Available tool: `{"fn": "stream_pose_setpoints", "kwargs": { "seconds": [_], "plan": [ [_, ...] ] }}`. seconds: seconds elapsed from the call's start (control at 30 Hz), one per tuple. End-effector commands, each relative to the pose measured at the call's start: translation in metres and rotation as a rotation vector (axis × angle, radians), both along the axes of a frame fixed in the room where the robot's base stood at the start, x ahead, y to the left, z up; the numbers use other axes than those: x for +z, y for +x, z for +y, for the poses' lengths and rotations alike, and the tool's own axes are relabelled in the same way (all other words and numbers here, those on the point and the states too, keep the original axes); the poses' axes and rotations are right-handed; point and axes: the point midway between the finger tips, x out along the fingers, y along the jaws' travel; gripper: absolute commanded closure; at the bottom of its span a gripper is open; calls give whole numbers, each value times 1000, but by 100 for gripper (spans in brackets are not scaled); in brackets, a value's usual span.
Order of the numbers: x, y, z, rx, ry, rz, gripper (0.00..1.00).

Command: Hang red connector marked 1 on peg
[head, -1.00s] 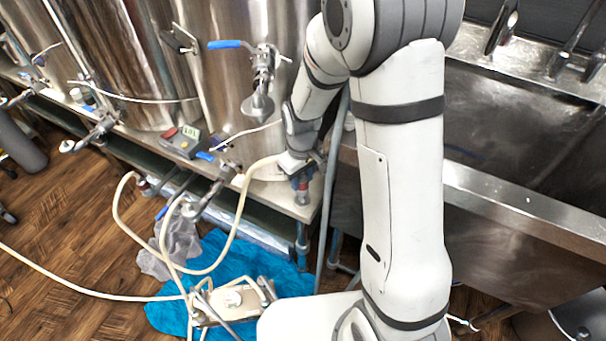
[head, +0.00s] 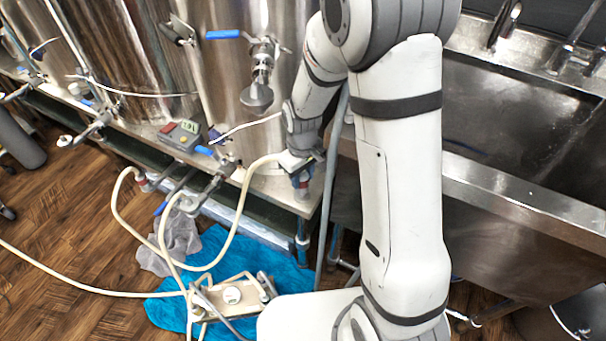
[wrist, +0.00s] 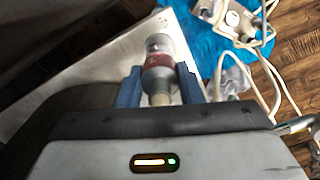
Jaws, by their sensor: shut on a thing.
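The red connector (wrist: 158,60) is a grey fitting with a red band. In the wrist view it stands between the two blue jaws of my gripper (wrist: 160,88), which are shut on it. I cannot read a number on it. In the head view my gripper (head: 297,163) is small and partly hidden by its own wrist, at the front corner of the steel bench. A cream hose (head: 245,190) runs up to the gripper. I cannot make out the peg in either view.
Steel tanks with a blue-handled valve (head: 262,75) stand behind the gripper. A control box (head: 180,135) sits on the bench (head: 268,190). A sink (head: 520,130) is at right. A pump (head: 235,295), looped hoses and a blue cloth (head: 278,275) lie on the floor.

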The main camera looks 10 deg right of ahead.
Motion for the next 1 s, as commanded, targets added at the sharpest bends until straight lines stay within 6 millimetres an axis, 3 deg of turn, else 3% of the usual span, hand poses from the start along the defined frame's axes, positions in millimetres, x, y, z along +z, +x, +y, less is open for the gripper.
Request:
{"fn": "stream_pose_setpoints", "kwargs": {
  "seconds": [1.0],
  "plan": [
    [-21,0,-1,-2,1,-1,94]
  ]
}}
